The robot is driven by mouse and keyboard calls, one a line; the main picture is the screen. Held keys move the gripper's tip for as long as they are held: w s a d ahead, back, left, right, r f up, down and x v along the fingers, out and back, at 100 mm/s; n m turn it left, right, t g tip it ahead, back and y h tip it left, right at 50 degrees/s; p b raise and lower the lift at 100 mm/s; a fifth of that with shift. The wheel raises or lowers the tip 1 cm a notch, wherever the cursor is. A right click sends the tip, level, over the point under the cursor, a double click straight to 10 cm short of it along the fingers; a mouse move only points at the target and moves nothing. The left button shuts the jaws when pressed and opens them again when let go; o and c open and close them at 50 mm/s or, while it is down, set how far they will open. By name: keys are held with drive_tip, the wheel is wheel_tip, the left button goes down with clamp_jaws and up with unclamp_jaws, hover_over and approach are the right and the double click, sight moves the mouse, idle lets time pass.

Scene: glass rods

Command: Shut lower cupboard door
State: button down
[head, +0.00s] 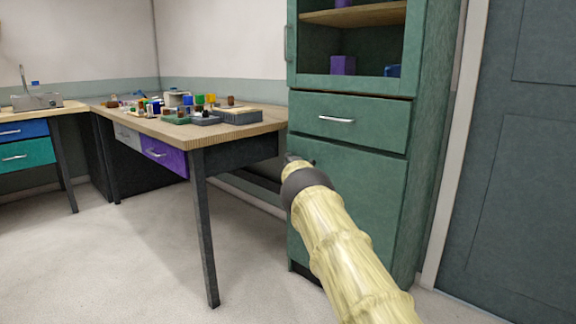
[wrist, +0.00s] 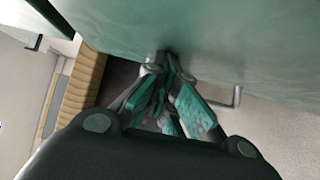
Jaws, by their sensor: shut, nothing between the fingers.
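The lower cupboard door (head: 350,195) is a green panel on the tall cupboard, below a drawer with a silver handle. In the head view it looks flush or nearly flush with the cupboard front; my arm covers part of it. My gripper (head: 291,158) is at the door's upper left edge. In the wrist view, my gripper (wrist: 165,62) is shut and empty, with its fingertips at the edge of a green panel (wrist: 220,40), touching it or very close. A metal handle (wrist: 236,97) sticks out from that panel.
A wooden-topped table (head: 215,127) with bottles and trays stands left of the cupboard, close to my gripper. Its wooden edge (wrist: 80,90) shows in the wrist view. The drawer (head: 350,120) above the door looks shut. A grey door (head: 515,150) stands at the right. The floor (head: 120,260) in front is clear.

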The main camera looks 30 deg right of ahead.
drive_tip(key=shift+s+d+r, duration=0.2)
drive_tip(key=shift+d+r, duration=0.05)
drive_tip(key=shift+d, duration=0.05)
drive_tip(key=shift+s+a, duration=0.15)
drive_tip(key=shift+a, duration=0.2)
drive_tip(key=s+a+p, duration=0.3)
drive_tip(key=s+a, duration=0.5)
drive_tip(key=a, duration=0.1)
drive_tip(key=shift+s+f, duration=0.35)
drive_tip(key=shift+a+f, duration=0.1)
